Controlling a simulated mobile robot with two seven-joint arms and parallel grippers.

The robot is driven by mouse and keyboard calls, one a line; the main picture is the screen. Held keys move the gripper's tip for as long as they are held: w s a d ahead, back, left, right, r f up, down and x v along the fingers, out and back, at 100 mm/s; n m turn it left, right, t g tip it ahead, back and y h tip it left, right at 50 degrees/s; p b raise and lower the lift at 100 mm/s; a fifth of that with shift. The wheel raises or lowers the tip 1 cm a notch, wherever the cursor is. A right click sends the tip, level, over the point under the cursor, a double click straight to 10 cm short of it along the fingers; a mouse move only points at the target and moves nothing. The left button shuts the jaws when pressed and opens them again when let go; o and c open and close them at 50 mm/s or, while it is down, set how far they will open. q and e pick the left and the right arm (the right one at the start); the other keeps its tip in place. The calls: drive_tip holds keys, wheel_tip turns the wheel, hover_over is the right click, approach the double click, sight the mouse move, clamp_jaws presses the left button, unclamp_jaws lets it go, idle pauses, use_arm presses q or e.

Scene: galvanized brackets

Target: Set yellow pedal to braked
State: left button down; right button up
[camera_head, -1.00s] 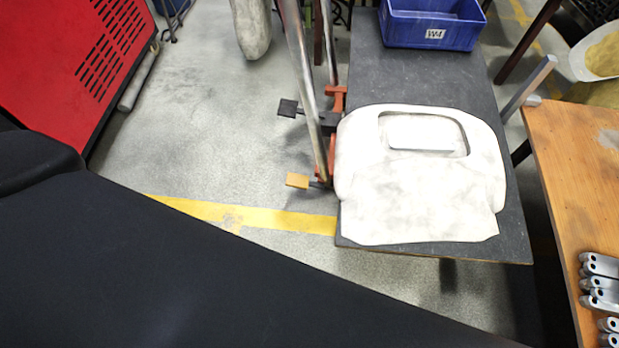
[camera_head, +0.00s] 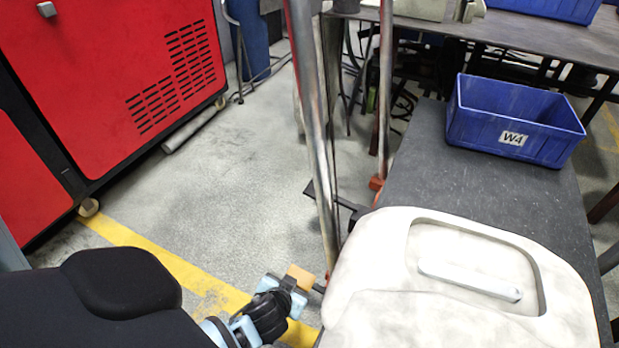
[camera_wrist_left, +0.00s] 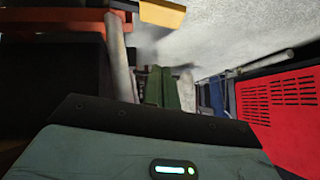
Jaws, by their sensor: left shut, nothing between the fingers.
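The yellow pedal (camera_head: 301,276) sits low above the floor, left of the pale moulded cover, on the red-orange and metal frame. It also shows at the top of the wrist view (camera_wrist_left: 162,13). My left gripper (camera_head: 287,287) is shut and empty, right beside the pedal on its near left side; I cannot tell whether they touch. Its closed fingers show in the wrist view (camera_wrist_left: 161,85), below the pedal in the picture. A black pedal (camera_head: 323,196) stands farther back on the same frame. My right gripper is not in view.
The pale cover (camera_head: 380,275) lies on a dark bench (camera_head: 425,165) with a blue W4 bin (camera_head: 516,118). A red cabinet (camera_head: 110,75) stands left. Grey floor (camera_head: 230,190) with a yellow stripe (camera_head: 165,262) is open between.

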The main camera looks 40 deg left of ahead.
sight(302, 272)
use_arm(q)
drive_tip(key=shift+w+f+b, duration=0.3)
drive_tip(key=shift+w+f, duration=0.15)
drive_tip(key=shift+f, duration=0.25)
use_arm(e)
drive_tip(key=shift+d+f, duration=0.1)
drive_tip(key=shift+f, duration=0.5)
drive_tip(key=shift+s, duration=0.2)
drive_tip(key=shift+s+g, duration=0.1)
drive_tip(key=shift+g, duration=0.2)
